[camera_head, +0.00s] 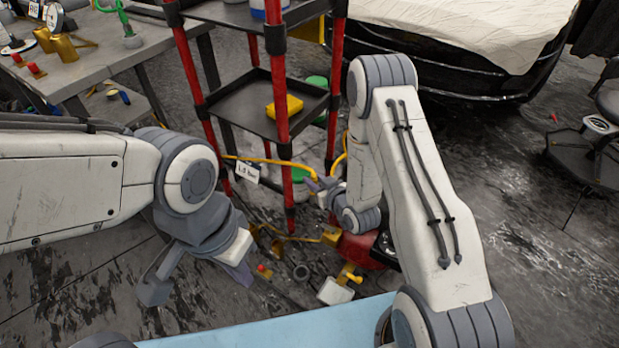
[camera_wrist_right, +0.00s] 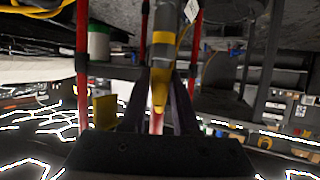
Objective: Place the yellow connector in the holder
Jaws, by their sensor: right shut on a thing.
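The yellow connector (camera_wrist_right: 159,92), with grey bands on its body, sits between the two dark fingers of my right gripper (camera_wrist_right: 160,110) in the right wrist view. In the head view my right gripper (camera_head: 318,190) is beside the red front leg of the shelf, at the end of a yellow hose (camera_head: 262,161). The connector itself is hard to make out there. My left gripper (camera_head: 198,277) is low at the left, fingers apart and empty. A brass-coloured bracket (camera_head: 268,238) is near the shelf's foot; I cannot tell if it is the holder. A yellow plate (camera_wrist_right: 105,108) shows left of the fingers.
The red-legged shelf (camera_head: 192,75) has a yellow item (camera_head: 285,106) on its lower tray. A red tank (camera_head: 362,250) with yellow fittings stands beneath my right arm. A grey workbench (camera_head: 95,58) is at upper left, a covered car (camera_head: 455,40) at upper right.

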